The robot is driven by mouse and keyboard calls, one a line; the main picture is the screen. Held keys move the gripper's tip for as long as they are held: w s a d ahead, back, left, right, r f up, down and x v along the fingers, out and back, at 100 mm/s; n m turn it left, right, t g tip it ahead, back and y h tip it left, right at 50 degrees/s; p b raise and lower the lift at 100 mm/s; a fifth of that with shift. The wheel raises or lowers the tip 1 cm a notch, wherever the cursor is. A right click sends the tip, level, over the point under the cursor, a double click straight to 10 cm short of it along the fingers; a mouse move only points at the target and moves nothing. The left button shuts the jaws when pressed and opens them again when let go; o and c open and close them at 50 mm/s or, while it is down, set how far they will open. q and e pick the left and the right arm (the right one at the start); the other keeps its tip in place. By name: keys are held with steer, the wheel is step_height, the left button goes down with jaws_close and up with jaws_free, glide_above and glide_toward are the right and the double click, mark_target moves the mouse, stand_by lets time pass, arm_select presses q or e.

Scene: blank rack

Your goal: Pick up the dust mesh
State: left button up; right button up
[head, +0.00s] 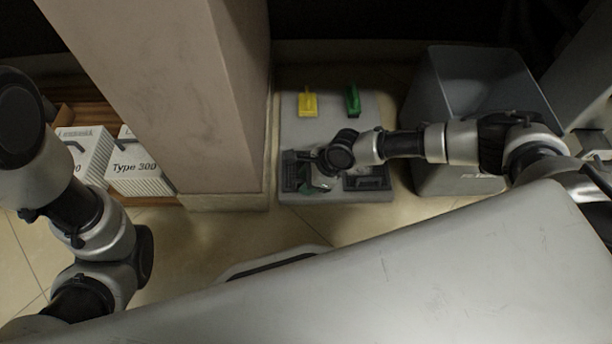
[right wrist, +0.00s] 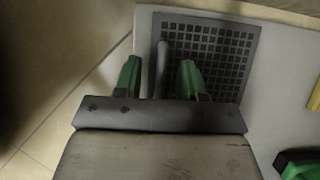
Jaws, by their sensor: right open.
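The dust mesh (right wrist: 215,55) is a dark square grid with a grey upright bar-like handle (right wrist: 160,68), lying flat on a light grey platform. In the head view a dark piece that looks like it (head: 292,172) lies at the platform's left front, partly covered by my right gripper (head: 318,187). In the right wrist view my right gripper (right wrist: 160,78) is open, with green fingertips on either side of the handle. I see no finger clearly pressing on it. My left arm is at the left of the head view; its fingers do not show.
The grey platform (head: 330,108) also bears a yellow-handled piece (head: 307,101), a green-handled piece (head: 353,101) and another dark piece (head: 367,179). A beige pillar (head: 170,90) stands left, a grey bin (head: 475,85) right.

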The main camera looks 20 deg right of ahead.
steer(key=shift+f, duration=0.2)
steer(key=shift+c, duration=0.3)
steer(key=shift+w, duration=0.1)
jaws_close()
